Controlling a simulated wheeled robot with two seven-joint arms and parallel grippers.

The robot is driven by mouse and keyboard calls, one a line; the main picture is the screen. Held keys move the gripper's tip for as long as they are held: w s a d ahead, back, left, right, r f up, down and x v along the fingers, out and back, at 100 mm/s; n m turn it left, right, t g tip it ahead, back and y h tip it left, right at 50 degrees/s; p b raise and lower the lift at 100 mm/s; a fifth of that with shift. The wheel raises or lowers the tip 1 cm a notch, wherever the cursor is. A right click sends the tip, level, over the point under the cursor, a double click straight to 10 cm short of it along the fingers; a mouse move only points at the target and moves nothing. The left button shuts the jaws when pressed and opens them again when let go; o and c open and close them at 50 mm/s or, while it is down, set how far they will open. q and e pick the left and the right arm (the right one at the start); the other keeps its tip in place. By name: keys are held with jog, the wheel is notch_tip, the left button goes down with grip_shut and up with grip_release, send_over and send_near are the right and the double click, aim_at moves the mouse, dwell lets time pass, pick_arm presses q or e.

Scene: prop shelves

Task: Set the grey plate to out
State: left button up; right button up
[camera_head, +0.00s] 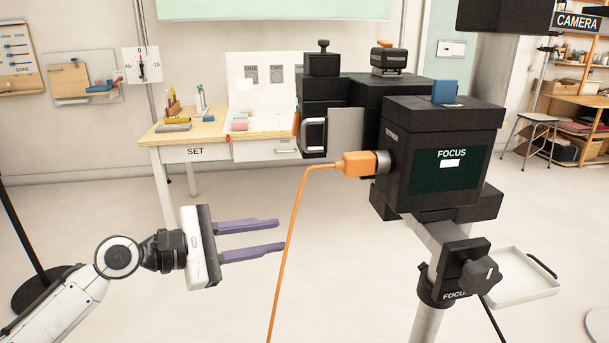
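The grey plate (346,132) is a flat upright rectangle at the side of the black camera (378,97). It sits between the front lens part and the larger black body, and whether it is in or out is unclear. My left gripper (281,235) is open and empty, its two purple fingers pointing right. It is below and to the left of the plate, apart from it. My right gripper is not in view.
An orange plug (360,163) sits in the camera's side, its orange cable (292,230) hanging close to my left fingertips. A FOCUS knob (480,274) and a white tray (520,278) are at lower right. A SET table (200,133) stands behind.

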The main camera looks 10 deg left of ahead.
aim_at(304, 142)
pick_arm(q)
notch_tip(304, 142, up, 18)
jog(key=s+a+n+h, duration=0.2)
jog(key=n+h, duration=0.1)
jog(key=n, duration=0.2)
jog(key=shift+n+g, duration=0.3)
jog(key=shift+g, duration=0.1)
jog(key=x, duration=0.3)
jog(key=p+x, duration=0.1)
jog(key=x, duration=0.6)
jog(key=shift+s+d+r, duration=0.1)
jog(key=shift+d+r, duration=0.05)
jog(key=shift+r, duration=0.2)
grip_shut()
jog(key=shift+r+p, duration=0.1)
jog(key=shift+p, duration=0.2)
